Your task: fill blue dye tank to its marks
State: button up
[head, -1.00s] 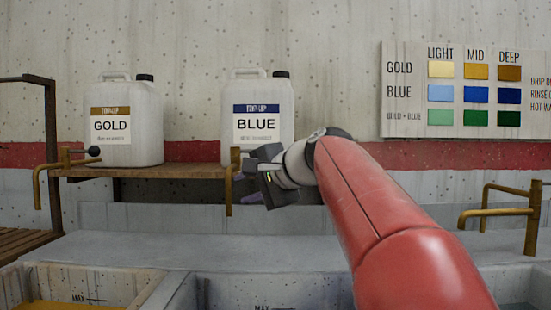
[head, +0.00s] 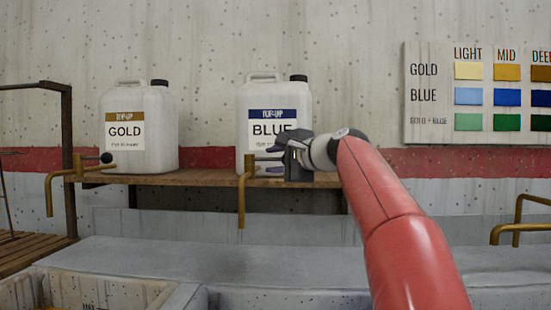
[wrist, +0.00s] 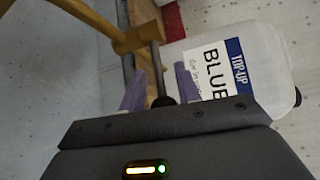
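The blue tap (head: 243,190), a brass spout with a side lever, stands in front of the shelf; it shows at the top of the wrist view (wrist: 85,20). Its dark lever rod and black knob (wrist: 165,101) show in the wrist view. My gripper (head: 271,162) is at this lever. In the wrist view its two purple fingers (wrist: 160,86) are apart, one on each side of the lever, and the knob lies between them. I cannot tell whether they touch it. The tank under this tap shows only its rim (head: 270,298); its inside and marks are out of view.
A white BLUE jug (head: 275,110) stands on the wooden shelf just behind my gripper, a GOLD jug (head: 138,150) to its left. The gold tap (head: 52,190) and its tank wall (head: 90,290) are at left. Another brass tap (head: 515,225) is at right. A colour chart hangs above.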

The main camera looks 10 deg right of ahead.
jog(key=shift+c, duration=0.3)
grip_shut()
